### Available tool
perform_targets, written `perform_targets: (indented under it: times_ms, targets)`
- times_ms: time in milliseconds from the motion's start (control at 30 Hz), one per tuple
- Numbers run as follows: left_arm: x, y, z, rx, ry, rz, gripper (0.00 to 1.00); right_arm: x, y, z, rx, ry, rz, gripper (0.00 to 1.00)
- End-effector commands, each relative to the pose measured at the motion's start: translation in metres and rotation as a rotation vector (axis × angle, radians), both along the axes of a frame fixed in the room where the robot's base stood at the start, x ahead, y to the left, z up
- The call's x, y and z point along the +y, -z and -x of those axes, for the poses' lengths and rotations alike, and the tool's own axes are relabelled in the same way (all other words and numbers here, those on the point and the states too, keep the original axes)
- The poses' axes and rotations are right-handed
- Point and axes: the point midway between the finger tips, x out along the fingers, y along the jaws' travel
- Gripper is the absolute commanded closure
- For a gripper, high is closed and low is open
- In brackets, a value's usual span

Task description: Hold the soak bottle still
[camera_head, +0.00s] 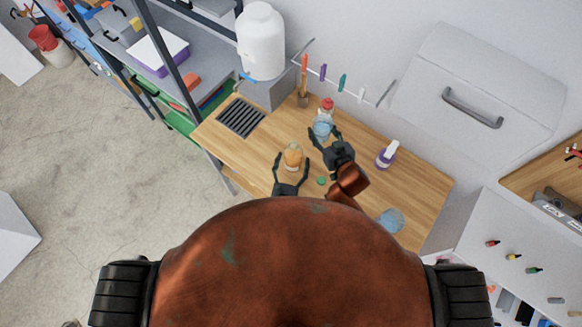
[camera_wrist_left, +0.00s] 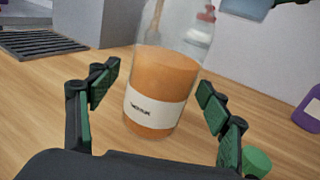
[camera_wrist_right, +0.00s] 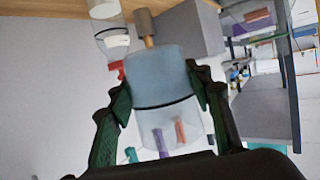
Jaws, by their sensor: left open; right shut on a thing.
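The soak bottle (camera_head: 292,157) is clear, holds orange liquid and stands open and upright on the wooden bench. It fills the middle of the left wrist view (camera_wrist_left: 155,98), with a white label. My left gripper (camera_head: 291,163) is open, its fingers on either side of the bottle with a visible gap to each. My right gripper (camera_head: 325,134) is shut on a clear cup of bluish liquid (camera_head: 321,127), which also shows between its fingers in the right wrist view (camera_wrist_right: 163,85). A green cap (camera_head: 320,181) lies on the bench right of the bottle.
A red-topped bottle (camera_head: 327,105) stands behind the cup. A purple-and-white bottle (camera_head: 386,155) stands to the right and a blue dish (camera_head: 390,220) near the front. A dark drain grate (camera_head: 241,118) and a white tank (camera_head: 262,42) are at the left back.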

Motion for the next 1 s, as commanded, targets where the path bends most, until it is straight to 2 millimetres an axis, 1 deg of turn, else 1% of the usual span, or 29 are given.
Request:
perform_targets:
  times_ms: [100,333,1000]
  targets:
    - [-0.0009,-0.0004,-0.0035,0.0,0.0,0.001,0.28,0.0002,-0.0007,-0.0002,-0.001,0.0,0.0,0.82]
    - [-0.0008,-0.0002,-0.0035,0.0,0.0,0.001,0.28,0.0003,-0.0007,-0.0002,-0.001,-0.001,-0.001,0.82]
    - [-0.0008,-0.0001,-0.0031,0.0,0.0,0.0,0.75,0.0002,-0.0008,-0.0002,-0.001,0.0,0.0,0.82]
